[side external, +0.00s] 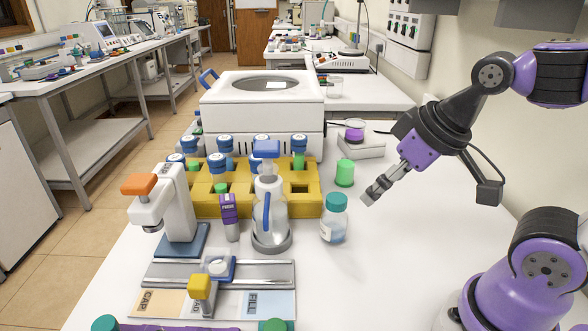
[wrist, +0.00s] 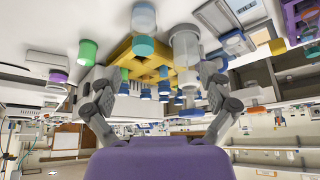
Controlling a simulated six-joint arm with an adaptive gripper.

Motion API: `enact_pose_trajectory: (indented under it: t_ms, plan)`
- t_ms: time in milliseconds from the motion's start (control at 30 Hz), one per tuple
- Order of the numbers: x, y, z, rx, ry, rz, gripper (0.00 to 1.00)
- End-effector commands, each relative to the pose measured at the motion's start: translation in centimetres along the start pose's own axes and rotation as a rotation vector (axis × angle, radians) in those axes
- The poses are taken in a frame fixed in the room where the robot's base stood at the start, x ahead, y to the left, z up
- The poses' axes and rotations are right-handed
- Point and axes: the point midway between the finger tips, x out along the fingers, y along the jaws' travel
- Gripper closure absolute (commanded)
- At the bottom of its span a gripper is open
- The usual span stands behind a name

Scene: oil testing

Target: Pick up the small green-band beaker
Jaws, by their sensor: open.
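The small green-band beaker (side external: 345,173) stands upright on the white bench, right of the yellow rack, in the side view. In the wrist view its green band (wrist: 87,53) shows at the upper left, outside the space between the fingers. My gripper (side external: 371,191) is above the bench, just right of the beaker and apart from it, with its fingers pointing down and left. In the wrist view my gripper (wrist: 154,76) is open, its fingers spread wide with nothing held between them.
A teal-capped bottle (side external: 333,220) stands in front of the beaker. The yellow rack (side external: 310,205) holds several blue-capped bottles, left of it. A glass dispenser (side external: 270,220) stands before the rack. A purple-band beaker (side external: 354,135) sits on a white device behind. The bench at right is clear.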

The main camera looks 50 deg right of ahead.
Motion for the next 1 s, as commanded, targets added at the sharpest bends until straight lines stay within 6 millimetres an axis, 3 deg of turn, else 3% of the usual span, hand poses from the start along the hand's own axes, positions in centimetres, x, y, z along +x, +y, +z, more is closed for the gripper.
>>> enact_pose_trajectory:
  t_ms: [133,267,400,533,700,800,1000]
  plan:
    - [0.2,0.6,-1.5,-0.007,-0.015,0.005,0.08]
    - [1.2,2.5,-5.1,-0.034,-0.046,0.007,0.08]
    - [3.9,6.6,-9.5,-0.072,-0.078,-0.004,0.08]
    - [7.4,11.7,-12.0,-0.101,-0.098,-0.025,0.08]
    - [11.7,17.9,-12.5,-0.131,-0.104,-0.054,0.08]
    - [13.3,20.1,-12.2,-0.142,-0.102,-0.065,0.08]
    - [15.6,21.3,-11.7,-0.152,-0.100,-0.075,0.08]
